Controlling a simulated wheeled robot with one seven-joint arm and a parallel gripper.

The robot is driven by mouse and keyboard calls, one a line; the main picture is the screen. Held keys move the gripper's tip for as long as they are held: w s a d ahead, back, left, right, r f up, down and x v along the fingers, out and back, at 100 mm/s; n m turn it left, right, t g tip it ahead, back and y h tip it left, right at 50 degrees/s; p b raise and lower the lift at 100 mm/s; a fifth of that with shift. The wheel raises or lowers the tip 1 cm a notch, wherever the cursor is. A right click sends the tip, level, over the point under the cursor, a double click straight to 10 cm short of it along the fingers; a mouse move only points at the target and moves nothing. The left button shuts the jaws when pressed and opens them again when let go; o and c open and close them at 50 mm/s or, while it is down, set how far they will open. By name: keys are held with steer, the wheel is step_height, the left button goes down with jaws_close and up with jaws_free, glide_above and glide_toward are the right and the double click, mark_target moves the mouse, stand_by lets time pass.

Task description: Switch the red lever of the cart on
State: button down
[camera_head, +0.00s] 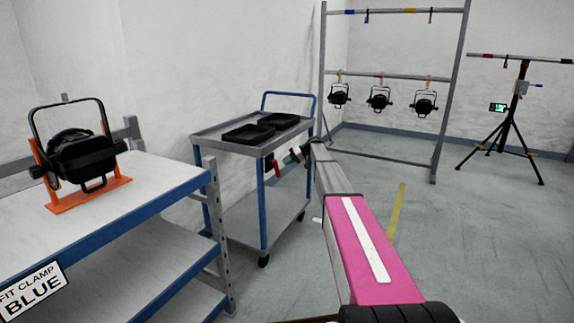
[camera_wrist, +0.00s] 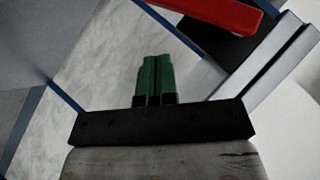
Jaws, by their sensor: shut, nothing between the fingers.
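The cart (camera_head: 232,133) has a blue frame and grey shelves and stands left of centre in the head view. Its red lever (camera_head: 269,164) shows small at the cart's near right side. In the wrist view the red lever (camera_wrist: 215,12) is a red bar at the top edge, partly cut off, in front of a dark plate. My gripper (camera_head: 293,156) is beside the lever, to its right in the head view. In the wrist view its green fingers (camera_wrist: 155,78) are together and empty, below and left of the red bar, with no clear contact.
Black trays (camera_head: 262,129) lie on the cart's top. A workbench (camera_head: 125,195) with a black lamp (camera_head: 82,158) on an orange stand is at the left. A rack (camera_head: 398,78) with several lamps and a tripod (camera_head: 512,110) stand behind.

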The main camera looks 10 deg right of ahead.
steer(key=w+d+r, duration=0.2)
steer(key=d+r, duration=0.1)
steer(key=d, duration=0.7)
steer(key=shift+w+d, duration=0.35)
steer(key=shift+d, duration=0.05)
steer(key=s+a+f+m+h, duration=0.25)
steer(key=s+f, duration=0.25)
steer(key=s, duration=0.5)
steer(key=s+a+f+m+h, duration=0.1)
steer(key=s+a+f, duration=0.35)
steer(key=s, duration=0.55)
steer(key=s+a+f+m+h, duration=0.1)
steer(key=s+a+f+h, duration=0.3)
steer(key=s, duration=0.6)
steer(key=s+f+m+h, duration=0.1)
steer(key=s+f+h, duration=0.1)
steer(key=s, duration=1.3)
steer(key=s+f+m+h, duration=0.1)
steer(key=s+f+h, duration=0.1)
steer(key=s, duration=1.3)
steer(key=shift+f+m, duration=0.35)
steer(key=shift+f, duration=0.25)
